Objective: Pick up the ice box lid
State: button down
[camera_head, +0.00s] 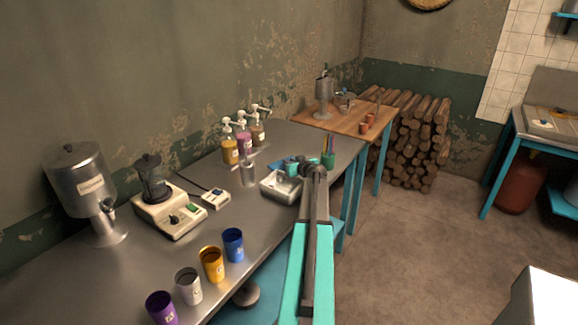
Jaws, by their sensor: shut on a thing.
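The ice box (280,189) is a small metal box on the steel counter, left of my arm. Its top looks open, with pale contents showing. My gripper (291,168) is just behind and above the box, small and partly hidden by my wrist. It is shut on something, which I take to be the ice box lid. The lid itself cannot be made out clearly; the jaws and wrist cover that spot. I cannot tell whether the lid still touches the box.
A green cup (328,160) with straws stands right of my wrist. Pump bottles (230,150), a glass (248,173), a small scale (216,199) and a blender (168,212) stand left of the box. Several coloured cups (211,264) line the near counter edge.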

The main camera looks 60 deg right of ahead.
jog(key=shift+r, duration=0.15)
notch_tip(320, 180, up, 10)
jog(key=b, duration=0.2)
dwell(0.4)
dwell(0.5)
